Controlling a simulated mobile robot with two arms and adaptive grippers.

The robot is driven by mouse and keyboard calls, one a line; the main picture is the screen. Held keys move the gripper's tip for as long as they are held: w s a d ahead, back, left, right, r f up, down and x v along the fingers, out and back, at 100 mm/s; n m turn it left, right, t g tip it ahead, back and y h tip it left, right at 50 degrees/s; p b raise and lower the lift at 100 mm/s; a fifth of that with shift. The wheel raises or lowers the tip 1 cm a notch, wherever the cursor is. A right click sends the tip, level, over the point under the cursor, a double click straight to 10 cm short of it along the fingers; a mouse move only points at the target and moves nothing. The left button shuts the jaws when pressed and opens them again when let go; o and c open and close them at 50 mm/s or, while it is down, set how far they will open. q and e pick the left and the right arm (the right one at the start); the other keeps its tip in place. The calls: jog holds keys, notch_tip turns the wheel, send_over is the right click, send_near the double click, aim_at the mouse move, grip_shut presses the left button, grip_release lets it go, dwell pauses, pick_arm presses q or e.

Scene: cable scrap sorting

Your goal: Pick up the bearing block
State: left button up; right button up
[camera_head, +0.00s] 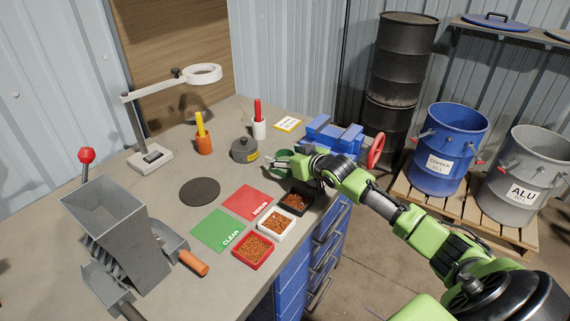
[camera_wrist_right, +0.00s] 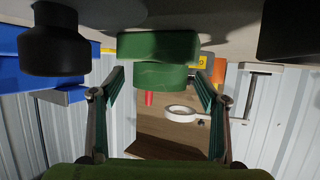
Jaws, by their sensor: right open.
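A green block (camera_head: 281,157), which I take to be the bearing block, sits on the bench beside the blue vise, partly hidden by my right gripper (camera_head: 288,165). In the right wrist view the block (camera_wrist_right: 158,47) has a wide base and a narrower upper part, with the bench at the top of the picture. My right gripper (camera_wrist_right: 158,82) is open, one finger on each side of the block's line. I cannot tell whether the fingertips reach past its face; no grip shows. My left gripper is not in view.
The blue vise (camera_head: 332,134) with a red handwheel stands just behind the gripper. A grey weight (camera_head: 244,150) is left of the block. A black tray (camera_head: 296,202) of scrap lies in front, near the bench edge.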

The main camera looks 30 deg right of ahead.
jog(key=c, duration=1.7)
jog(key=shift+w+r, duration=0.15)
jog(key=shift+r, duration=0.05)
jog(key=shift+c, duration=1.2)
